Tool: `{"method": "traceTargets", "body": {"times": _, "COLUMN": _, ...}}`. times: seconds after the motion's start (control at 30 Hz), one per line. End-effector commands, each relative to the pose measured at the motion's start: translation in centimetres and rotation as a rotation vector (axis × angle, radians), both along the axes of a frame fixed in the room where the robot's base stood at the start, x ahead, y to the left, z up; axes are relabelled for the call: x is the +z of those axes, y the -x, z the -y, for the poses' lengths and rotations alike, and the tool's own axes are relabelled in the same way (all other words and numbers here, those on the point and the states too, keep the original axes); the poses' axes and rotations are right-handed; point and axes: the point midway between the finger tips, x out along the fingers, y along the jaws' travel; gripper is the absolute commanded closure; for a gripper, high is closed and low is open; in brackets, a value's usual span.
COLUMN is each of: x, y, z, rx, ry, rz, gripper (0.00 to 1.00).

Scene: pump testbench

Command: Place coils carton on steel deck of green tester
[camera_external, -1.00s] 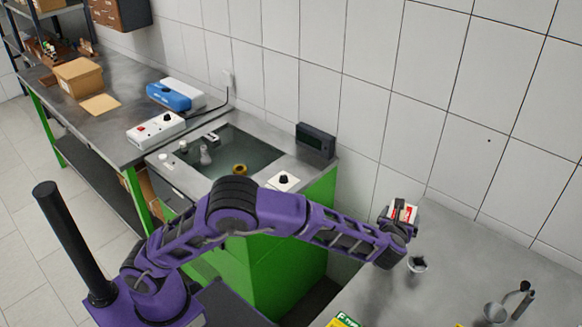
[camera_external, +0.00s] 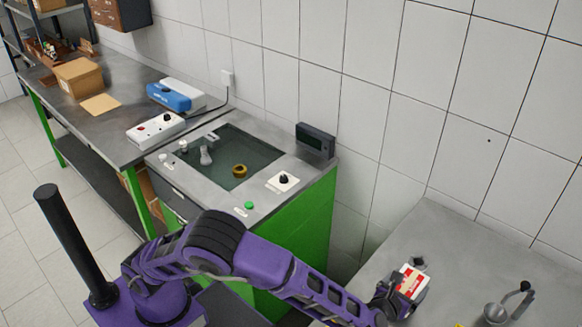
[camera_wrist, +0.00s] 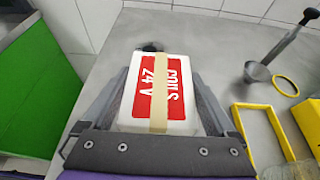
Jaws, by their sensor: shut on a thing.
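The coils carton (camera_external: 412,281), white and red with a tan strip, is in my gripper (camera_external: 396,292) at the lower right of the external view. In the wrist view the carton (camera_wrist: 146,112) sits between both fingers of my gripper (camera_wrist: 160,88), its "COILS 24 V" face showing. The grey bench is behind it; I cannot tell if it touches the bench. The green tester (camera_external: 300,226) stands left of my gripper. Its steel deck (camera_external: 225,197) surrounds a sunken dark window with a brass ring (camera_external: 240,171) inside.
The deck carries a black knob on a white plate (camera_external: 283,181), a green button (camera_external: 249,205) and a dark display box (camera_external: 315,140). A metal cup-like holder (camera_external: 495,313) stands on the right bench. A yellow frame (camera_wrist: 262,130) lies right of the carton. The deck's front strip looks mostly clear.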

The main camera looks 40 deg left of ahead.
Motion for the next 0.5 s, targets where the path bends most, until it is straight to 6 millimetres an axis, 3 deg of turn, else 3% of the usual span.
{"method": "traceTargets", "body": {"times": 0.27, "x": -3.3, "y": 0.0, "z": 0.0, "rx": -0.001, "ry": -0.002, "rz": 0.003, "gripper": 1.0}}
{"method": "traceTargets", "body": {"times": 0.5, "x": -3.4, "y": -0.1, "z": 0.0, "rx": 0.0, "ry": 0.001, "rz": 0.003, "gripper": 1.0}}
